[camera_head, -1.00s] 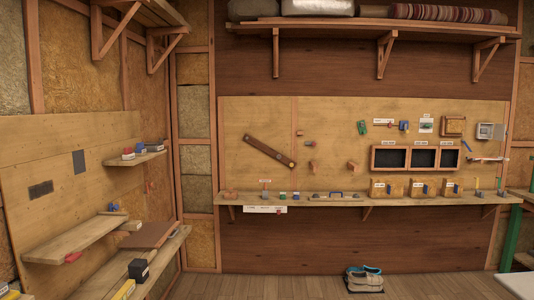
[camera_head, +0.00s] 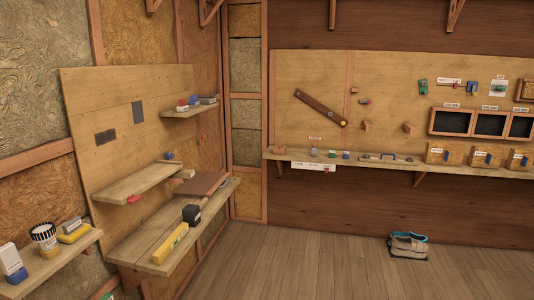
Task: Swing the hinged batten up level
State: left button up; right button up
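The hinged batten (camera_head: 320,108) is a dark brown wooden bar on the plywood board of the back wall. It hangs tilted, its left end high and its right end low, with a round spot near each end. Small wooden blocks (camera_head: 367,126) are fixed on the board to the right of its lower end. Neither of my grippers shows in the head view, and nothing is seen touching the batten.
A narrow ledge (camera_head: 345,160) with small items runs below the batten. Shelves (camera_head: 150,235) with a yellow level and a black box jut from the left wall. The middle floor (camera_head: 300,265) is clear.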

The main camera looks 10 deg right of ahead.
aim_at(323, 109)
jog(key=i+l+z, duration=0.35)
jog(key=i, duration=0.15)
jog(key=i+l+z, duration=0.15)
jog(key=i+z, duration=0.15)
jog(key=i, duration=0.25)
jog(key=i+z, duration=0.35)
jog(key=i, duration=0.2)
